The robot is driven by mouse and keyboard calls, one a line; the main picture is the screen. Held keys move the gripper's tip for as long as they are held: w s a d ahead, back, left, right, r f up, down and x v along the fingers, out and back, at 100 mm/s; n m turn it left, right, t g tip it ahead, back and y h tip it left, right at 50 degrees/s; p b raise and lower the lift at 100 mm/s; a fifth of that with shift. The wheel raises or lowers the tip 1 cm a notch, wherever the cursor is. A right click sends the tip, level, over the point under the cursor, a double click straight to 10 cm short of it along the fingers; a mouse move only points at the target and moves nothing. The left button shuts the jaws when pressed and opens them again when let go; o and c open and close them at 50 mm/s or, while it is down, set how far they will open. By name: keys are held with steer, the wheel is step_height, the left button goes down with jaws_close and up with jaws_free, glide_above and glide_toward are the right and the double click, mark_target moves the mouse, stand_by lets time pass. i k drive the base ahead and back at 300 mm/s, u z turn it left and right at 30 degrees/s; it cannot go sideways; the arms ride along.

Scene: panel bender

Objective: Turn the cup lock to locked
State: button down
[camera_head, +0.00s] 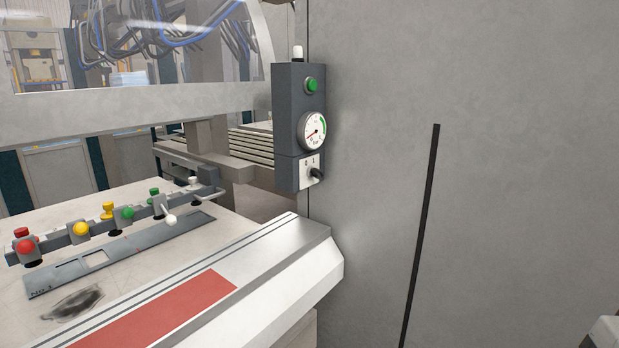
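No label reading "cup lock" is legible. A dark bar (69,244) lies across the pale table and carries several suction cups with red, yellow, green and white tops. Near its right end a white lever (169,217) with a rounded end sticks out towards the front. A dark grey control box (285,127) on the wall's edge has a green button (311,85), a round bar gauge (313,131) and a black rotary switch (317,174) under the marks 0 and 1. The switch's exact setting is too small to tell.
The pale table (60,205) holds a flat grey plate with cutouts beside the bar. A white front ledge with a red strip (165,312) runs along the near side. A large grey wall (520,150) with a black vertical slot fills the right. A clear guard hangs above.

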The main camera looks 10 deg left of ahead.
mark_target(311, 172)
steer(key=u, duration=0.75)
steer(key=i, duration=1)
steer(key=u, duration=0.05)
steer(key=k, duration=0.8)
steer(key=z, duration=1.05)
steer(key=i, duration=0.5)
